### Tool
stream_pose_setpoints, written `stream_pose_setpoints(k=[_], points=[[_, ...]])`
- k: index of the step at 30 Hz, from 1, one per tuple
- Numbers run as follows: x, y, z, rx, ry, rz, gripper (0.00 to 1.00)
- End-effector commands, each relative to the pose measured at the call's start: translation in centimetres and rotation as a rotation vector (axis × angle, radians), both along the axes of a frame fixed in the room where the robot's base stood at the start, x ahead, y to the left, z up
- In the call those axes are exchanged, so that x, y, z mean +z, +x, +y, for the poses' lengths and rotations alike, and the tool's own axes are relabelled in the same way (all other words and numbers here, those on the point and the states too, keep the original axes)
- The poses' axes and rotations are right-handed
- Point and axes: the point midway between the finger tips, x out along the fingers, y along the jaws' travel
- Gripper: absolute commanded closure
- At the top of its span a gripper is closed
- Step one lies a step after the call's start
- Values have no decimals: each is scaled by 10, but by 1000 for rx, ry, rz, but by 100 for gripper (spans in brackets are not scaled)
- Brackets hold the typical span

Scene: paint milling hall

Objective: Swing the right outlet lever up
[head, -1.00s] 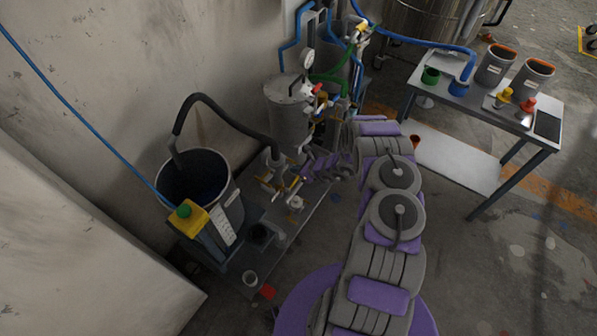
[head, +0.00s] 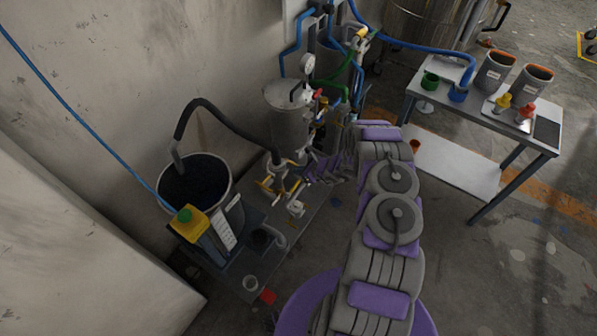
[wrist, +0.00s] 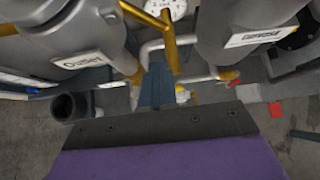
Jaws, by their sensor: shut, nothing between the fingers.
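Two yellow levers sit on the valve group low beside the wall in the head view, a left one (head: 265,187) and a right one (head: 296,184). My gripper (head: 318,170) is beside the right one, small and partly hidden among the pipes. In the wrist view my gripper (wrist: 157,88) is shut and empty, its dark fingers pointing at a yellow bar (wrist: 171,45) just beyond the tips. I cannot tell whether they touch, or which lever this bar belongs to. A grey body marked "Outlet" (wrist: 83,60) is on the left, and another labelled grey body (wrist: 245,35) is on the right.
A dark open bucket (head: 195,185) with a black hose (head: 225,117) stands left of the valves. A grey tank (head: 288,115) stands behind them. A table (head: 480,115) with cups is at the right. Open floor lies between.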

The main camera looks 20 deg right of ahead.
Motion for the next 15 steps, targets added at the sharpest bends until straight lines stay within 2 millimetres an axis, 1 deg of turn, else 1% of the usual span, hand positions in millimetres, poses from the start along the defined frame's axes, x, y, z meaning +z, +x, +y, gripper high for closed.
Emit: stream_pose_setpoints(k=[7, 15], points=[[6, 6, -9, -2, -1, -1, 100], [5, 7, -10, -3, -2, 0, 100]])
